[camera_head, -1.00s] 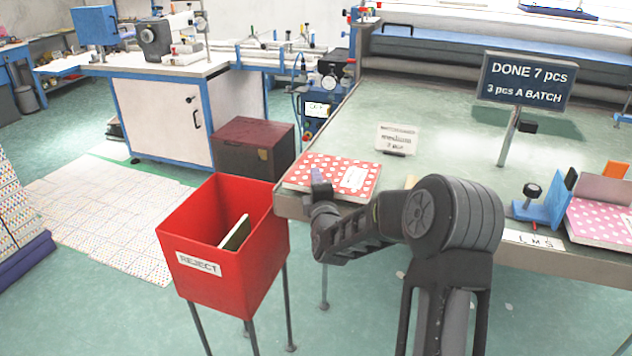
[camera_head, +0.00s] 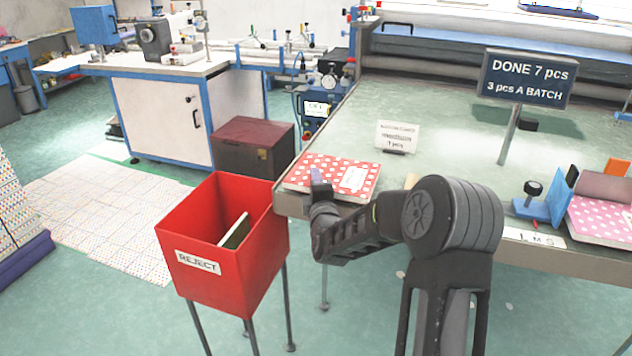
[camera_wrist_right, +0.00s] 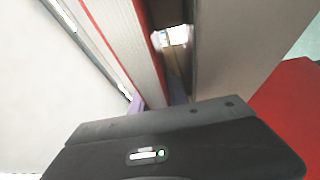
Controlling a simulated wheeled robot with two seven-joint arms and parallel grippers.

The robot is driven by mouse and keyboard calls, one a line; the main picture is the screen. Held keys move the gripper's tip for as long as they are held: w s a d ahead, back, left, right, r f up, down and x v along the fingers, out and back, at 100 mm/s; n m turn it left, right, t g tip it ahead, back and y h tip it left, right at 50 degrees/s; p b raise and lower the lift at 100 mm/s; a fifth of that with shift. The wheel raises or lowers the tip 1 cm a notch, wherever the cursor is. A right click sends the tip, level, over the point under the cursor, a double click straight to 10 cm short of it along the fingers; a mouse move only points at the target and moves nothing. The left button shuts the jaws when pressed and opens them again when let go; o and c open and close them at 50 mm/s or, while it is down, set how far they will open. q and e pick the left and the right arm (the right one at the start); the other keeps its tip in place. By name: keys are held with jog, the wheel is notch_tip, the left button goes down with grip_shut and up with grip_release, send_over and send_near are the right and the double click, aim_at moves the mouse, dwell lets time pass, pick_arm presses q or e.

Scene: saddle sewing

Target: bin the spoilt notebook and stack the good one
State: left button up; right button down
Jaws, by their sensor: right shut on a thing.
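The red notebook with white dots and a pale label (camera_head: 335,175) lies at the table's front left corner, its near edge at the table edge. My right gripper (camera_head: 320,182) is shut on its near edge. In the right wrist view, the notebook's white page block with red cover edges (camera_wrist_right: 120,45) runs up from the purple fingertips (camera_wrist_right: 160,100). A thin notebook (camera_head: 235,231) leans inside the red REJECT bin (camera_head: 215,285). A pink dotted notebook (camera_head: 600,218) lies at the right beside a blue stand (camera_head: 545,208). My left gripper is not in view.
A small white card (camera_head: 397,136) stands behind the red notebook. A dark sign (camera_head: 526,78) reads "DONE 7 pcs, 3 pcs A BATCH". The green table (camera_head: 450,150) is clear in the middle. A brown box (camera_head: 253,145) stands behind the bin.

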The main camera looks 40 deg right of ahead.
jog(key=c, duration=1.2)
grip_release()
jog(key=shift+f, duration=0.25)
jog(key=shift+s+f+b, duration=0.1)
jog(key=shift+f+b, duration=0.1)
jog(key=shift+b, duration=0.25)
jog(key=shift+a, duration=0.15)
jog(key=shift+s+a, duration=0.55)
jog(key=shift+a, duration=0.3)
jog(key=shift+s+a, duration=0.55)
jog(key=shift+a, duration=0.25)
jog(key=shift+s+a+r, duration=0.15)
jog(key=shift+s+a, duration=0.7)
jog(key=shift+a, duration=0.3)
jog(key=shift+s+a+r, duration=0.15)
jog(key=shift+s+a, duration=0.7)
jog(key=shift+a, duration=0.3)
